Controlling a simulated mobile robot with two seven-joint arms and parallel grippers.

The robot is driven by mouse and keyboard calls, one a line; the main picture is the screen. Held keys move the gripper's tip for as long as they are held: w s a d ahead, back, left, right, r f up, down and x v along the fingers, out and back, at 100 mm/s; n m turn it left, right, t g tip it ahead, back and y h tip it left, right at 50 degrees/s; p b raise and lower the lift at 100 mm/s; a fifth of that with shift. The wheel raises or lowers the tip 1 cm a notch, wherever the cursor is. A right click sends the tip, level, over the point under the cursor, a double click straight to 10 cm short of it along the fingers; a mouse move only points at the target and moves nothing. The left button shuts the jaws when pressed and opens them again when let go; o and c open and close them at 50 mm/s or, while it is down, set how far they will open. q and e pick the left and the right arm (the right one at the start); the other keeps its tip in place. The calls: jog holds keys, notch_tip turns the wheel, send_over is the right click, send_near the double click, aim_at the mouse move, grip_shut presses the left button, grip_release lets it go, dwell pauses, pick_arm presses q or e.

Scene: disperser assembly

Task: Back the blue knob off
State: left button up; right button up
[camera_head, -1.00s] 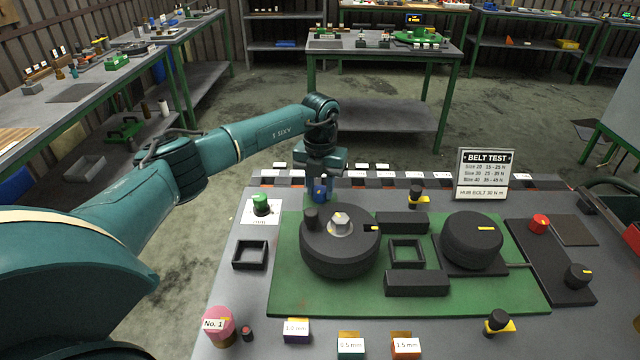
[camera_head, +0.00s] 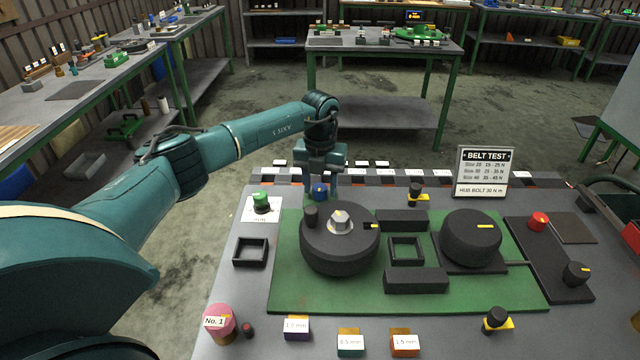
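The blue knob (camera_head: 319,190) is small and stands at the back edge of the bench, behind the large black wheel. My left gripper (camera_head: 320,189) points down at it from above, with one finger on each side of the knob. The fingers are very close to the knob's sides; at this size I cannot tell whether they press on it. The lower part of the knob and what it sits on are largely hidden. My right gripper is not in view.
Just in front stand the black wheel (camera_head: 340,252) with its grey hub bolt and a green-topped knob (camera_head: 261,201) on a white card. A second black wheel (camera_head: 471,238) and the belt test sign (camera_head: 484,174) are to the right. Small white labels line the back edge.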

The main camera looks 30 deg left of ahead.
aim_at(320, 187)
pick_arm(q)
jog(key=shift+o, duration=0.6)
notch_tip(320, 187, up, 13)
jog(key=b, duration=0.2)
jog(key=shift+s, duration=0.1)
dwell(0.4)
